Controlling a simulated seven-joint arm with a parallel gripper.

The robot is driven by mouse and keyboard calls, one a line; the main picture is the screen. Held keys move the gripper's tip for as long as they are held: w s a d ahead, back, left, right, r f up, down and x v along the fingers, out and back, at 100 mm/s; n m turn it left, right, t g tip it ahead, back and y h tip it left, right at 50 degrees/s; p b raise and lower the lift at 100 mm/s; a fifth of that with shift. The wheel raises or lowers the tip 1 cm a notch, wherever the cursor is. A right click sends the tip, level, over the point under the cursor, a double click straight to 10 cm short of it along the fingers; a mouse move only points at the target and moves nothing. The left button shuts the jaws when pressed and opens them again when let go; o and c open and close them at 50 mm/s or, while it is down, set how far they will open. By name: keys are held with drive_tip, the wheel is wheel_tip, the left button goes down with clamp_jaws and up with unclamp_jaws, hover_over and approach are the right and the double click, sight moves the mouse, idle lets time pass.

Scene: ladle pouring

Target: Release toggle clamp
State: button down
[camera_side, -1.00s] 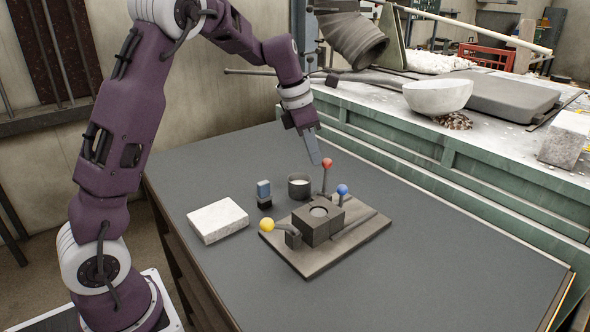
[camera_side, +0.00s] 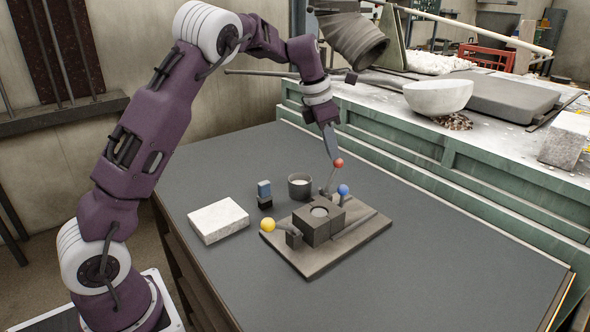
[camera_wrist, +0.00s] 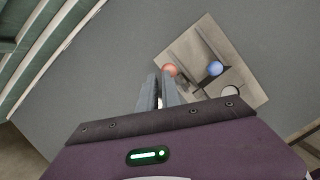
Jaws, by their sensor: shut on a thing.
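The clamp fixture, a grey-brown base plate (camera_side: 312,264) with a dark block (camera_side: 312,229) and round opening, lies on the dark table. Its levers carry a red knob (camera_side: 338,163), a blue knob (camera_side: 343,189) and a yellow knob (camera_side: 268,225). The red-knobbed lever stands steep, leaning right; the yellow one lies low. My gripper (camera_side: 333,157) is at the red knob, its narrow fingers shut on that lever. In the wrist view the fingers (camera_wrist: 161,88) reach the red knob (camera_wrist: 170,70), with the blue knob (camera_wrist: 215,68) to the right. The exact grip contact is partly hidden.
A white slab (camera_side: 218,220), a small blue-and-black block (camera_side: 264,194) and a dark cup (camera_side: 299,186) stand left of and behind the fixture. A green bench (camera_side: 450,170) with a white bowl (camera_side: 438,96) borders the back. The table's front right is clear.

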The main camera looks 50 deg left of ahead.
drive_tip(key=shift+w+d+f, duration=0.1)
drive_tip(key=shift+w+d, duration=0.2)
drive_tip(key=shift+d, duration=0.05)
drive_tip(key=w+a+r, duration=0.1)
drive_tip(key=a+r, duration=0.2)
drive_tip(key=r, duration=0.8)
drive_tip(key=shift+w+a+r, duration=0.15)
drive_tip(key=shift+a, duration=0.15)
drive_tip(key=shift+r, duration=0.1)
